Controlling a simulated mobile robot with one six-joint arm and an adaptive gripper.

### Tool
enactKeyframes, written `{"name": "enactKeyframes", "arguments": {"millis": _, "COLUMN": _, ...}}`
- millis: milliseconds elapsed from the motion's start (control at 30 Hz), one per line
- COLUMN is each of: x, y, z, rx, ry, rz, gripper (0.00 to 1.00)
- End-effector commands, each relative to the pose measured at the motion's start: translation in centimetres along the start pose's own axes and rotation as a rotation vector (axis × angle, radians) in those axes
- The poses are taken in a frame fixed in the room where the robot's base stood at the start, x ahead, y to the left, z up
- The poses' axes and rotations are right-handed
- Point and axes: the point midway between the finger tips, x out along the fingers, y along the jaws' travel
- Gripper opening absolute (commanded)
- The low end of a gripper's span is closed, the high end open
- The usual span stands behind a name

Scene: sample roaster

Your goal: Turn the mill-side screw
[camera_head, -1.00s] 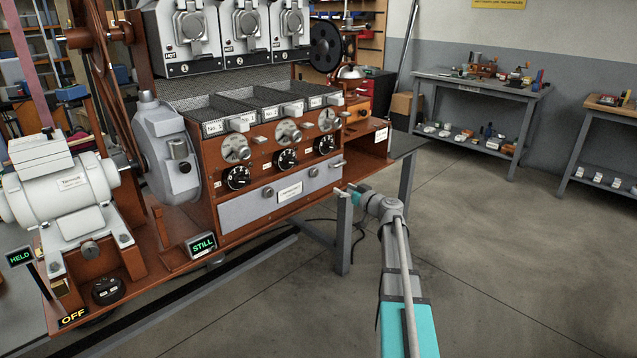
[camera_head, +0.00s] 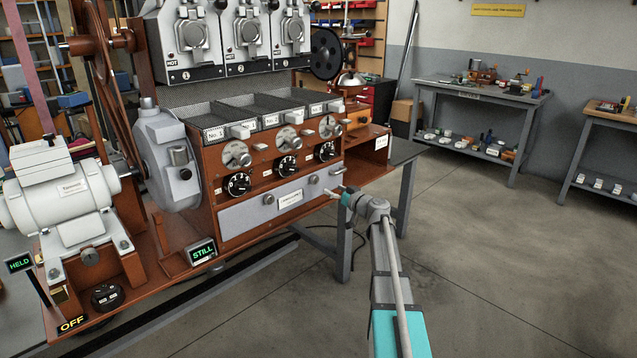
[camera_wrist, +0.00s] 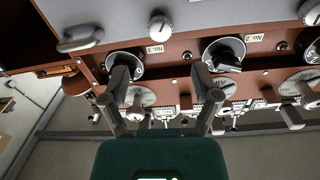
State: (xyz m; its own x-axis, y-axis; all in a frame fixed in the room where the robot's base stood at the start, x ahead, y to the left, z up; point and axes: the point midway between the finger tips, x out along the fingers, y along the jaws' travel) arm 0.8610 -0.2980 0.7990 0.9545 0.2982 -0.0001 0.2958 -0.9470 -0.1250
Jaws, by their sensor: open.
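Two round silver screws sit on the grey front plate (camera_head: 243,214) of the brown roaster. One screw (camera_head: 268,195) is on the left, nearer the grey mill-like housing (camera_head: 165,158); the other (camera_head: 313,178) is on the right. I cannot tell for certain which is the mill-side screw. My gripper (camera_head: 335,192) is open and empty, in front of the plate's right end. In the wrist view my open fingers (camera_wrist: 161,78) point at the panel, apart from the screws. The right screw (camera_wrist: 160,27) shows above and between the fingers; the other (camera_wrist: 311,13) is at the top right edge.
Black dials (camera_head: 288,165) and silver dials sit just above the plate, near the fingers. A silver handle (camera_wrist: 80,40) lies beside the right screw. A table leg (camera_head: 344,243) stands below my gripper. A cream motor (camera_head: 62,195) is at left. The floor at right is clear.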

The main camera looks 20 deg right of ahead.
Motion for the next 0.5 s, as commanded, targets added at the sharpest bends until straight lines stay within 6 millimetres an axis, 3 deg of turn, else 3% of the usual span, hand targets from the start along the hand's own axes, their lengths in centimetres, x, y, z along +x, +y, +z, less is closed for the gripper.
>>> {"name": "enactKeyframes", "arguments": {"millis": 300, "x": 5.2, "y": 0.2, "z": 0.0, "rx": 0.0, "ry": 0.0, "rz": -0.001, "gripper": 0.79}}
{"name": "enactKeyframes", "arguments": {"millis": 500, "x": 7.5, "y": 0.2, "z": 0.0, "rx": 0.0, "ry": 0.0, "rz": 0.001, "gripper": 0.79}}
